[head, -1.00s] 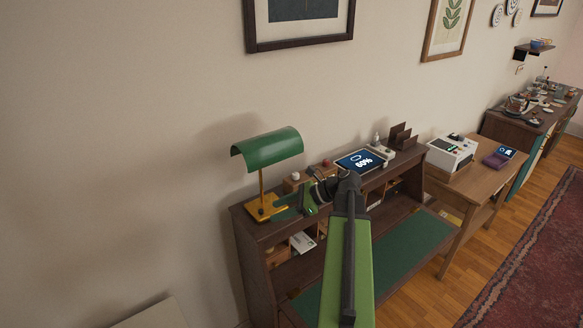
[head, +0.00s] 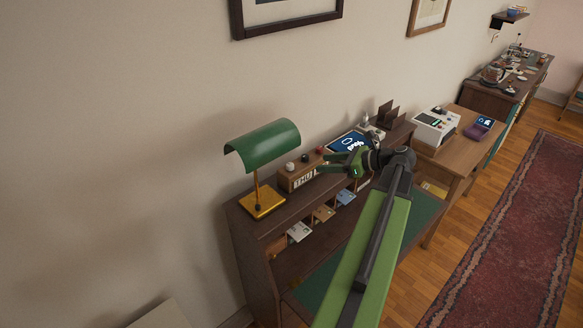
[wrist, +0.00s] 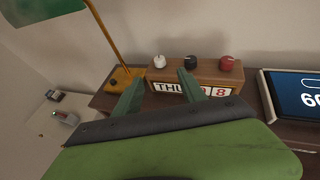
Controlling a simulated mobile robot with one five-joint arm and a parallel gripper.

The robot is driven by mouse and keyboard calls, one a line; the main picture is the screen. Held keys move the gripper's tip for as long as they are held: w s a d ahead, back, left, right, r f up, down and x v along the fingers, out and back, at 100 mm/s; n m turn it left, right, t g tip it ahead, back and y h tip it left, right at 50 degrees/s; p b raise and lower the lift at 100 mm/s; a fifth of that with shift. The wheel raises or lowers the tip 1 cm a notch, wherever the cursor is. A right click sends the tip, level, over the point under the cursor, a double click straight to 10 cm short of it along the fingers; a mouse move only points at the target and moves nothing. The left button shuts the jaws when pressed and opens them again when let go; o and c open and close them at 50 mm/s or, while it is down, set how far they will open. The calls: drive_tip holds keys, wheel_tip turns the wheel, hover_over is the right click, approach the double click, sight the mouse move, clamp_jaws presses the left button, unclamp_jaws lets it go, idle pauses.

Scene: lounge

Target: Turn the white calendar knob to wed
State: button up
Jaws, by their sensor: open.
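The wooden calendar (wrist: 203,73) stands on the desk top and reads THU with 8 as its last digit in the wrist view. Its white knob (wrist: 159,61) is at the left of the top, with a black knob (wrist: 190,61) in the middle and a red knob (wrist: 227,62) at the right. In the head view the calendar (head: 298,178) sits right of the lamp, and the white knob shows small (head: 290,166). My gripper (head: 322,167) is open and empty, its green fingers pointing at the calendar. In the wrist view the fingers (wrist: 158,82) lie in front of it, apart from the white knob.
A green-shaded brass lamp (head: 262,148) stands just left of the calendar. A tablet-like screen (head: 348,143) lies close on its right. Envelopes (head: 299,232) sit in the desk's slots below. A printer-like machine (head: 436,126) is farther right.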

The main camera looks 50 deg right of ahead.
sight(292, 165)
drive_tip(key=b+x, duration=0.4)
drive_tip(key=x, duration=0.8)
drive_tip(key=shift+s+f, duration=0.1)
drive_tip(key=shift+f, duration=0.05)
drive_tip(key=shift+w+a+f, duration=0.15)
drive_tip(key=shift+w, duration=0.4)
clamp_jaws()
